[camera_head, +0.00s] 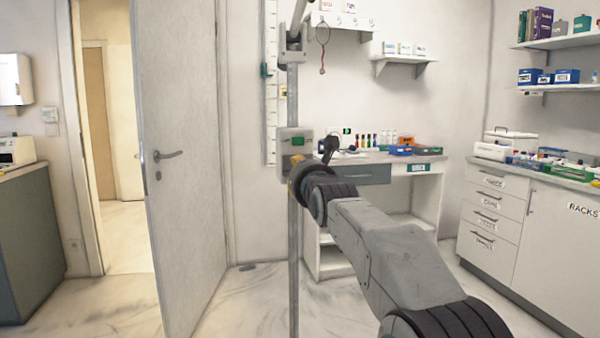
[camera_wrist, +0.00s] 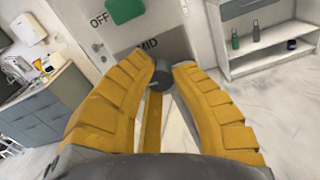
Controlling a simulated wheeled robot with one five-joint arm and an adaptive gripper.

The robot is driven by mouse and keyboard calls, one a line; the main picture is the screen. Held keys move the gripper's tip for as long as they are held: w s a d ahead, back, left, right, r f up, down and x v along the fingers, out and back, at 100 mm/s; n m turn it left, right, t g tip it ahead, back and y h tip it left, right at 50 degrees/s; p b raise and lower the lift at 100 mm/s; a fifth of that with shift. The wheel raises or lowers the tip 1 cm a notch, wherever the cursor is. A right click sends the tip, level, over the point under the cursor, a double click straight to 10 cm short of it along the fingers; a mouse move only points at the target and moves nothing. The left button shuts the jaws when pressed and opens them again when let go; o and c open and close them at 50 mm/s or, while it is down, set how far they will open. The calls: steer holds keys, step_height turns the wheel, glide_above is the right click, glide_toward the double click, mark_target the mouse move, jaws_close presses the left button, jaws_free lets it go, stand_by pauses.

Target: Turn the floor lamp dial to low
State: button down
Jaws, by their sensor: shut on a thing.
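The floor lamp pole (camera_head: 293,240) stands upright left of the middle in the head view. Its grey control box (camera_head: 293,140) with a green square faces me. In the wrist view, the box's panel (camera_wrist: 135,32) shows the green square (camera_wrist: 125,9) and the labels OFF and MID. The dark dial (camera_wrist: 157,70) sits below MID, between the yellow fingertips of my gripper (camera_wrist: 163,78), which is shut on it. In the head view my gripper (camera_head: 296,178) is at the box's lower edge, partly hidden by my wrist. I see no LOW label; the dial's setting cannot be read.
A half-open grey door (camera_head: 185,200) stands left of the lamp. A desk (camera_head: 375,174) with bottles and blue bins is behind my arm. White drawers (camera_head: 490,210) stand at the right, a dark cabinet (camera_head: 25,240) at the left. The floor between is mostly clear.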

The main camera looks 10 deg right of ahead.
steer(key=shift+f, duration=0.3)
steer(key=c, duration=1.3)
jaws_free()
steer(key=shift+w, duration=0.1)
steer(key=shift+c, duration=0.2)
steer(key=o, duration=0.4)
steer(key=shift+r, duration=0.15)
steer(key=shift+c, duration=0.2)
steer(key=s, duration=1.2)
steer(key=shift+s, duration=0.1)
